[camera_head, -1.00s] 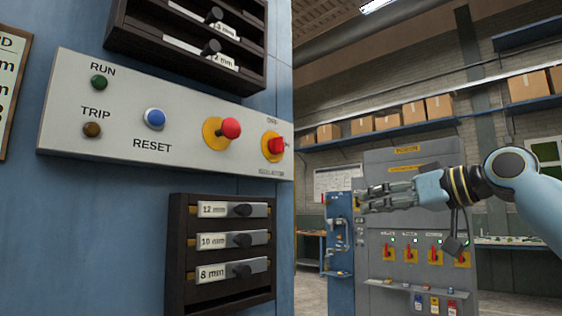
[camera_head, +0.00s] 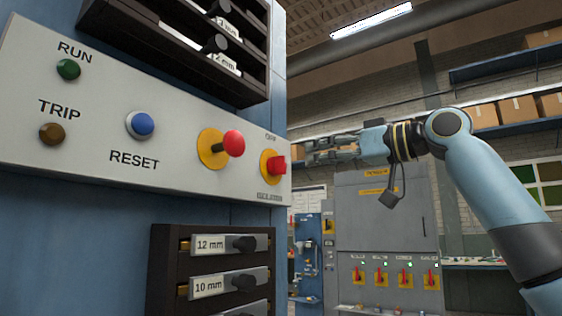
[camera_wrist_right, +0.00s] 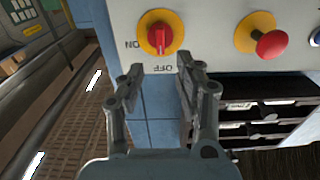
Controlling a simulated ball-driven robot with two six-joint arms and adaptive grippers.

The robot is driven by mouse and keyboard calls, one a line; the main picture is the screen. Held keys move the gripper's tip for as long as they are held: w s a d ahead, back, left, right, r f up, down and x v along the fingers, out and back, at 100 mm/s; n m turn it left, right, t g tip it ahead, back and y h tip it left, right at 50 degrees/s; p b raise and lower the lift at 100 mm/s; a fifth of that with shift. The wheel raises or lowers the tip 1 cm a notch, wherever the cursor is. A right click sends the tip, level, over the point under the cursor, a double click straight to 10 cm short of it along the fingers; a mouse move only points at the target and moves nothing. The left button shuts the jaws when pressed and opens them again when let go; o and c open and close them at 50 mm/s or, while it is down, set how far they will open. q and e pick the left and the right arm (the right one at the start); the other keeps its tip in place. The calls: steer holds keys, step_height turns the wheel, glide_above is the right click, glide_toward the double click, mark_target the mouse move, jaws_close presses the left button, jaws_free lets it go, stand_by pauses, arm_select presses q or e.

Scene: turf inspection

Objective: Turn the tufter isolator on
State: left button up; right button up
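The isolator switch (camera_head: 275,166) is a red knob on a yellow disc at the right end of the near grey panel, with an ISOLATOR label below. In the right wrist view the knob (camera_wrist_right: 160,36) appears inverted; its handle lines up with the OFF mark, and ON is at the left. My right gripper (camera_head: 312,152) is open and empty, right of the panel's edge. In the wrist view its fingers (camera_wrist_right: 158,78) are spread just below the knob, apparently not touching it. My left gripper is not in view.
A red mushroom button (camera_head: 233,143) on a yellow disc sits beside the isolator. Dark drawer racks (camera_head: 160,270) stand out above and below the panel. A distant grey cabinet (camera_head: 385,220) carries several red handles on yellow plates, labels too small to read. Space right of the panel is open.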

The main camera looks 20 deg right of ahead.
mark_target(285, 163)
steer(key=p+x, duration=0.1)
steer(key=x, duration=0.3)
steer(key=shift+s+a+r, duration=0.1)
steer(key=shift+r, duration=0.05)
steer(key=x, duration=0.3)
steer(key=shift+p, duration=0.35)
steer(key=shift+x, duration=0.9)
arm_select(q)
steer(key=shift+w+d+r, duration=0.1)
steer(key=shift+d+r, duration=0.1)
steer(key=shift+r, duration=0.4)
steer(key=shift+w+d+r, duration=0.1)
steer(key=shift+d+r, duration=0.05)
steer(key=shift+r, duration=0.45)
arm_select(e)
steer(key=shift+c, duration=0.3)
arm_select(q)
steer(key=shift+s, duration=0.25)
arm_select(e)
jaws_close()
